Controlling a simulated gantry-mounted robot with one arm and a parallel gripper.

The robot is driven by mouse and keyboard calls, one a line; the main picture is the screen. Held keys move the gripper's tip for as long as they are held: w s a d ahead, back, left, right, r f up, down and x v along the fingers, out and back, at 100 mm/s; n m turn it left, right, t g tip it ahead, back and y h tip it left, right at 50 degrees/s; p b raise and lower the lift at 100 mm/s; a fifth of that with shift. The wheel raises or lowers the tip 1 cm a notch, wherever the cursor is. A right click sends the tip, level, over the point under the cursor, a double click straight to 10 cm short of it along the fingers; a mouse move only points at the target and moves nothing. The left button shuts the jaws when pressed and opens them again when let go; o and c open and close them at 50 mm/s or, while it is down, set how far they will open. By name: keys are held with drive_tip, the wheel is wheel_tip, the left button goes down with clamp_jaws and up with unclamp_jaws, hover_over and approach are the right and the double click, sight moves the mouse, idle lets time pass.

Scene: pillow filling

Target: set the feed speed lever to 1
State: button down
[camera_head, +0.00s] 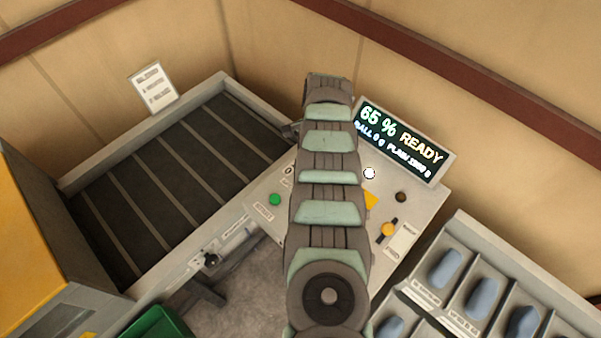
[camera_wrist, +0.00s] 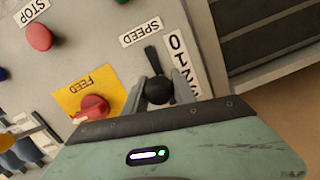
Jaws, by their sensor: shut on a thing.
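The feed speed lever (camera_wrist: 151,62) is a black stick with a round black knob, beside the "SPEED" label in the wrist view. A white number strip (camera_wrist: 181,58) starting with 0 and 1 runs along its right side. My gripper (camera_wrist: 160,89) is shut on the knob, with one grey finger on each side. The knob hides part of the lever's slot, and I cannot tell exactly which number it stands at. In the head view my arm covers the lever and gripper; only the 0 end of the strip shows.
A red knob (camera_wrist: 92,106) on a yellow "FEED" plate and a red "STOP" button (camera_wrist: 38,37) are close by. The display (camera_head: 399,141) reads 65 % READY. A ribbed dark bed (camera_head: 160,175) lies left of the panel, and a tray with blue-grey pieces (camera_head: 447,267) lies right.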

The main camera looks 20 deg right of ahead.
drive_tip(key=shift+s+a+r+p, duration=0.25)
drive_tip(key=shift+r+p, duration=0.1)
drive_tip(key=shift+p, duration=0.8)
drive_tip(key=shift+h+p, duration=0.3)
drive_tip(key=shift+p, duration=0.15)
drive_tip(key=shift+w+a+f, duration=0.1)
drive_tip(key=shift+f, duration=0.15)
drive_tip(key=c, duration=1.3)
unclamp_jaws()
drive_tip(key=shift+r, duration=0.1)
drive_tip(key=shift+o, duration=1.1)
